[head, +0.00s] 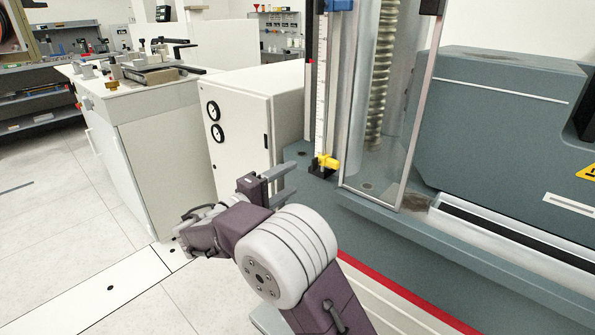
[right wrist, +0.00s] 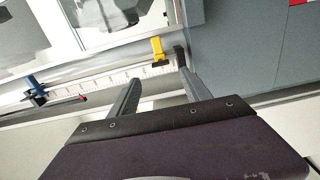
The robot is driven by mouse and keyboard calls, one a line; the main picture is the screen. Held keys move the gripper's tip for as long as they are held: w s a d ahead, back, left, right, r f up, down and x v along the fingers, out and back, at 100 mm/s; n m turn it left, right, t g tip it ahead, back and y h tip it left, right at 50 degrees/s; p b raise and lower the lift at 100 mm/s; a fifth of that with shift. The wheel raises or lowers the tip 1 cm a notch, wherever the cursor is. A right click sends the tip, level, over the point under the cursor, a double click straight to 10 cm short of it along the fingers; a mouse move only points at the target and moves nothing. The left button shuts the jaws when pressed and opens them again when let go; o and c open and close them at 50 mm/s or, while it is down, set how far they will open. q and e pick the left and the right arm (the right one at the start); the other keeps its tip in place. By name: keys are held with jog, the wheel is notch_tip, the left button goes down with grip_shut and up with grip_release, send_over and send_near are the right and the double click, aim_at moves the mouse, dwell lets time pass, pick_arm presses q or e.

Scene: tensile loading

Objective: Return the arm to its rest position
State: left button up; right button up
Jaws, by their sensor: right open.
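My right gripper (head: 277,179) is in the lower middle of the head view, in front of the white cabinet and left of the testing machine. Its two grey fingers are apart with nothing between them. In the right wrist view my right gripper (right wrist: 158,92) also shows open and empty. My right arm reaches up from the bottom of the head view. My left gripper is not in view.
The grey testing machine (head: 490,120) fills the right side, with a clear guard (head: 418,110) around a threaded column. A ruler post (head: 322,85) carries a yellow clamp (head: 327,162), also in the right wrist view (right wrist: 158,50). A white cabinet (head: 238,130) with gauges stands behind. Floor at left is clear.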

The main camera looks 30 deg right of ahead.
dwell(0.4)
jog(key=s+d+m+g, duration=0.35)
jog(key=s+d, duration=0.25)
jog(key=d, duration=0.2)
jog(key=s+d+f+g+y, duration=0.3)
jog(key=s+f+g+y, duration=0.15)
jog(key=s+f, duration=0.6)
jog(key=s+a+f+m+t+y, duration=0.1)
jog(key=s+a+f+y, duration=0.3)
jog(key=a+f+y, duration=0.3)
jog(key=s+a+f+m+y, duration=0.1)
jog(key=s+a+f+y, duration=0.35)
jog(key=a+f, duration=0.55)
jog(key=w+r+t+p, duration=0.1)
jog(key=w+r+p, duration=0.2)
jog(key=r+p, duration=2.8)
jog(key=shift+a+r+n+y, duration=0.25)
jog(key=shift+a+n+y, duration=0.05)
jog(key=shift+n+y, duration=0.15)
